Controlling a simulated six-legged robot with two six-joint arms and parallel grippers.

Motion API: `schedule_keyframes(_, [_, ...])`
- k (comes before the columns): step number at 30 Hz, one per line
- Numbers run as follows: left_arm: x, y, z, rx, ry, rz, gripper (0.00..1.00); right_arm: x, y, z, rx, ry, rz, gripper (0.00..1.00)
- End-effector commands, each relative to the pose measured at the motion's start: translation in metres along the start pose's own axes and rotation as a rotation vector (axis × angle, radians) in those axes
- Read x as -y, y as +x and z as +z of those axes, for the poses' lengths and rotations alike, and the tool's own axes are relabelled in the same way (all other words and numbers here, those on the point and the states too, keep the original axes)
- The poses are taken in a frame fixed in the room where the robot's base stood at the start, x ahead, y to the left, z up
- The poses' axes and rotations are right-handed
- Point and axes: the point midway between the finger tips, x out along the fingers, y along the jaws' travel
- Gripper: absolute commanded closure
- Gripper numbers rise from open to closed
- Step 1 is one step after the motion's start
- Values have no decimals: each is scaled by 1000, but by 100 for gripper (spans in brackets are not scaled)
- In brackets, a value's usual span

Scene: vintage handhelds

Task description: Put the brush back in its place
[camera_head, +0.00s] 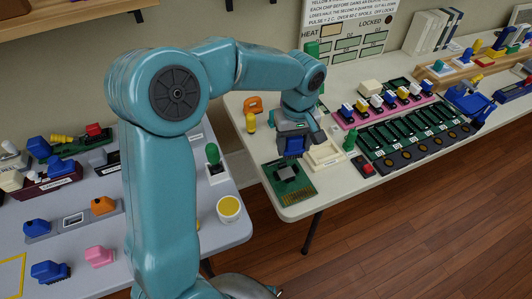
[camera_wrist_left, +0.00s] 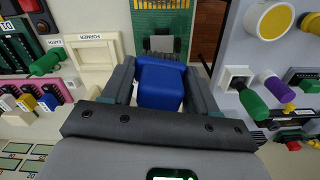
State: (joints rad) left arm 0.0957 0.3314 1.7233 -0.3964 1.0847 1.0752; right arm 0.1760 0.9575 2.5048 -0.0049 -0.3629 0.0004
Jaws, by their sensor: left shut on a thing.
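My left gripper (camera_head: 292,146) is over the near left part of the right-hand table, beside a green circuit board (camera_head: 290,183). It is shut on a blue block (camera_wrist_left: 160,85), which also shows in the head view (camera_head: 293,147). The block's far end is hidden, so I cannot tell for sure whether it is the brush. In the left wrist view the board (camera_wrist_left: 163,15) with its grey chip lies just beyond the block. A blue piece with dark teeth or bristles (camera_head: 49,271) lies on the left table. My right gripper is not in view.
An empty cream tray (camera_head: 325,155), labelled FORMER in the wrist view, is right of the gripper, with a green-handled piece (camera_head: 349,142) beside it. A long green slotted board (camera_head: 415,130) lies farther right. A yellow-topped cup (camera_head: 229,208) stands on the left table. A gap separates the tables.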

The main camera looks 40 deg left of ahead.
Motion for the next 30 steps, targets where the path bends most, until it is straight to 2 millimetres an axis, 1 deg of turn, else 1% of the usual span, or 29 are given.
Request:
schedule_keyframes(1, [1,-17,-16,-3,-1,4,100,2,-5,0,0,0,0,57])
schedule_keyframes(4, [8,-47,-51,-3,-12,3,100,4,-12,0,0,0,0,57])
schedule_keyframes(6, [16,-64,-74,-1,-38,2,100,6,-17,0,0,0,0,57])
schedule_keyframes(9, [30,-81,-102,1,-97,-2,100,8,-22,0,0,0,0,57])
schedule_keyframes(12, [42,-88,-123,2,-157,-2,100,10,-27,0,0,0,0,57])
schedule_keyframes(13, [46,-88,-127,2,-169,-2,100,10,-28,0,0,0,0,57])
schedule_keyframes(15, [54,-83,-130,4,-187,-4,100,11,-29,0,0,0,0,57])
schedule_keyframes(17, [58,-75,-132,3,-195,-3,100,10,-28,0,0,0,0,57])
schedule_keyframes(19, [59,-60,-132,5,-198,-4,100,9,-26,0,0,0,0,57])
schedule_keyframes(27, [59,19,-131,6,-197,-5,100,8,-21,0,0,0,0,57])
schedule_keyframes(30, [58,45,-131,5,-198,-4,100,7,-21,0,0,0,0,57])
